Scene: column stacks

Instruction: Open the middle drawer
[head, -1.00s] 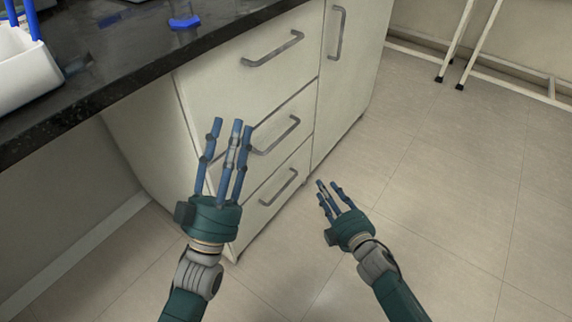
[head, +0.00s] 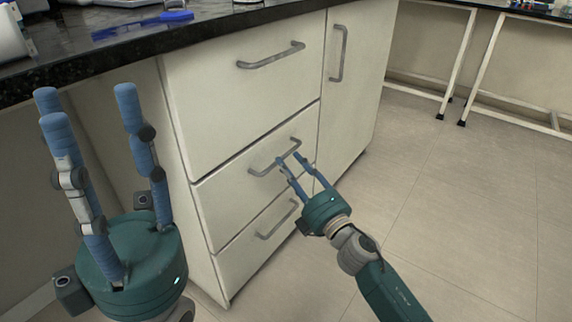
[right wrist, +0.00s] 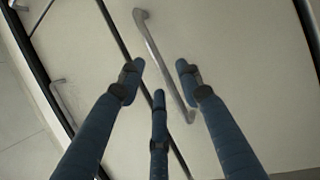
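The middle drawer (head: 230,195) is a cream front in a cabinet column and looks shut. Its grey bar handle (head: 262,168) also shows in the right wrist view (right wrist: 162,62). My right gripper (head: 291,164) is open, with its fingertips at the right part of this handle. In the right wrist view its spread fingers (right wrist: 158,75) lie on both sides of the bar; I cannot tell if they touch it. My left gripper (head: 86,105) is open and empty, raised at the left in front of the cabinet.
The top drawer (head: 220,110) and bottom drawer (head: 238,250) are shut, each with a bar handle. A tall door (head: 360,90) stands to the right. A dark countertop (head: 120,48) with blue items overhangs the drawers. The floor (head: 450,220) at the right is clear.

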